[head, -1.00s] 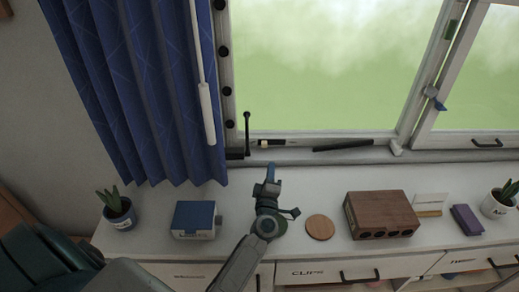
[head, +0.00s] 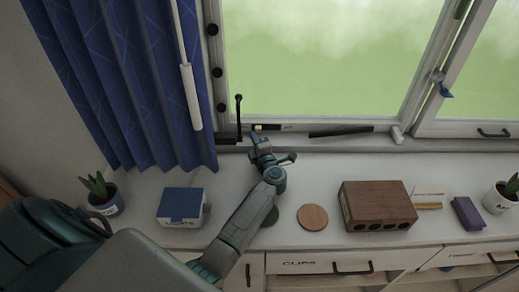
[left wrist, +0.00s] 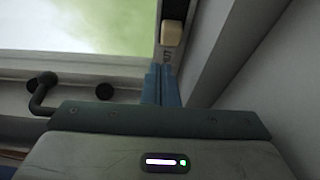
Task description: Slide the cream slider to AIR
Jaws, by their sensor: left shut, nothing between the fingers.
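The cream slider (head: 257,127) sits in a dark slot on the bottom rail of the window frame, toward the slot's left end in the head view. In the left wrist view the cream slider (left wrist: 172,33) is a small block at the near end of the slot, beside lettering too small to read surely. My left gripper (head: 256,138) is shut and empty, just in front of the slider in the head view. Its blue fingertips (left wrist: 160,80) point toward the slider in the wrist view, with a small gap seen between. My right gripper is out of view.
A black crank handle (head: 238,117) stands left of the slider, near the blue curtain (head: 130,80). A dark bar (head: 341,131) lies along the rail to the right. A blue box (head: 182,204), round coaster (head: 312,217) and wooden block (head: 378,205) are on the white counter.

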